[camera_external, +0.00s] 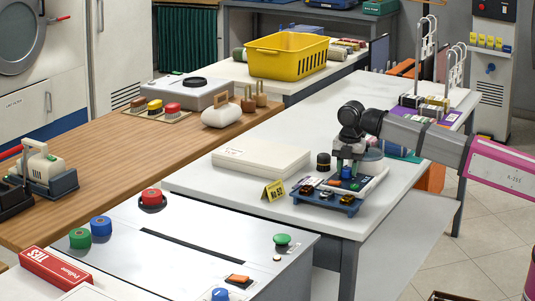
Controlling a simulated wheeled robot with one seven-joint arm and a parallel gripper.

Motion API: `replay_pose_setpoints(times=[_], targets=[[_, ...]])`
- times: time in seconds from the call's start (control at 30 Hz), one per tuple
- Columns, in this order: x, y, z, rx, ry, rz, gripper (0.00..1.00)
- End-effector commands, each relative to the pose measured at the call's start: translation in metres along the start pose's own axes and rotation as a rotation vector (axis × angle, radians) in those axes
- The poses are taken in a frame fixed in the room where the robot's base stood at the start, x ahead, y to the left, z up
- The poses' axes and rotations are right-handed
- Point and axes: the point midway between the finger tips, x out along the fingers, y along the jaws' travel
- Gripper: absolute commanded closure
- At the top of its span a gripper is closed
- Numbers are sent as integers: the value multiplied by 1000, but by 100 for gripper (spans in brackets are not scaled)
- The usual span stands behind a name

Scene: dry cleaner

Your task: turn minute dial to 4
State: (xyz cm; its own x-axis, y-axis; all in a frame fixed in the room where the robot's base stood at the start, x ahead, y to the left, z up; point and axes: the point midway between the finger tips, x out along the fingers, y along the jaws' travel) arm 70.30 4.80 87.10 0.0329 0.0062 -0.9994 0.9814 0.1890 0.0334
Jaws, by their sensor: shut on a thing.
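My gripper (347,169) points down over a small control panel (374,184) on the white table, near the table's front corner. Its fingers are shut on a small dial on this panel. The fingers and the small scale of the view hide the dial, so its markings and the number it points to cannot be read. Small green, orange and blue parts show on the panel close around the fingertips. A black round knob-like thing (323,161) stands just left of the gripper, apart from it.
A blue rack with small dark and amber items (325,197) lies in front of the panel. A yellow sign (274,191) and a flat cream box (260,163) are to its left. A round grey container (371,160) is close behind the gripper.

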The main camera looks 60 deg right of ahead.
Motion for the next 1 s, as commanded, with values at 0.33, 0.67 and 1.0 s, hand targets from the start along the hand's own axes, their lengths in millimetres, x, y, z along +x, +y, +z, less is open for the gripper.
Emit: replay_pose_setpoints(times=[0.33,0.67,1.0], targets=[[0,0,0,133,-5,0,88],[0,0,-1,426,-14,0,88],[0,-1,-1,749,-25,0,88]])
